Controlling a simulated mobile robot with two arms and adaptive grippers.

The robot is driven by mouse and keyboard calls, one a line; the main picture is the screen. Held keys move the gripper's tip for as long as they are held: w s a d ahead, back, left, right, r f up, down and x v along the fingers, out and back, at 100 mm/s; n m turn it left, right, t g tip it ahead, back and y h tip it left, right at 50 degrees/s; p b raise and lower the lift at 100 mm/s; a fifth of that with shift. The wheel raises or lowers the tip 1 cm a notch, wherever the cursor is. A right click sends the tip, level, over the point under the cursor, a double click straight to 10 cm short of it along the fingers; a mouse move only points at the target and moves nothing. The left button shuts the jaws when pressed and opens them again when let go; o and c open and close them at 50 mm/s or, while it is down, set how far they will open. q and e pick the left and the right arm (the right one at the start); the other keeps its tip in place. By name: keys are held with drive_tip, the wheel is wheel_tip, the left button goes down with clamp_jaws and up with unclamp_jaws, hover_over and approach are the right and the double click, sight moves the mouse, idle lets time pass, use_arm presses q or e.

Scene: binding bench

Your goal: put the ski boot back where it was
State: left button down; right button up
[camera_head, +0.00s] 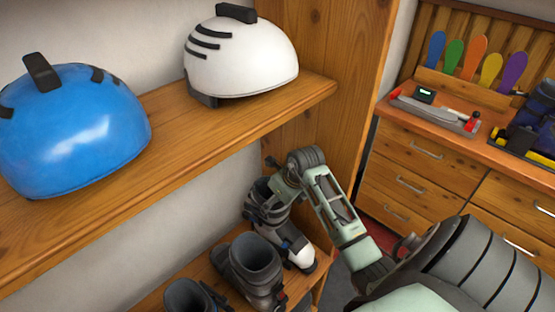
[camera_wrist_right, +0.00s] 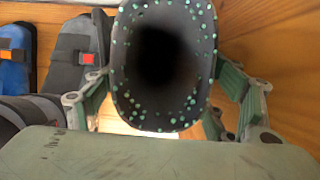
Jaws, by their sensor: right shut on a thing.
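The ski boot (camera_head: 267,212) has a dark grey cuff with straps and a paler toe, and it is over the lower shelf at its right end. My right gripper (camera_head: 281,178) is shut on its upper part. In the right wrist view the boot's open cuff (camera_wrist_right: 163,60), with a green-dotted lining, is between the two fingers of my right gripper (camera_wrist_right: 165,105). Whether its sole touches the shelf is hard to tell. My left gripper is not in view.
Other dark boots (camera_head: 254,268) stand on the lower shelf (camera_head: 212,270), close to the left. Above are a blue helmet (camera_head: 75,130) and a white helmet (camera_head: 240,60) on the upper shelf (camera_head: 170,133). A wooden side panel (camera_head: 345,90) stands close on the right.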

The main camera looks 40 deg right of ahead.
drive_tip(key=shift+f, duration=0.2)
drive_tip(key=o, duration=2.1)
drive_tip(key=shift+o, duration=0.3)
drive_tip(key=v, duration=1.2)
drive_tip(key=shift+s+f, duration=0.15)
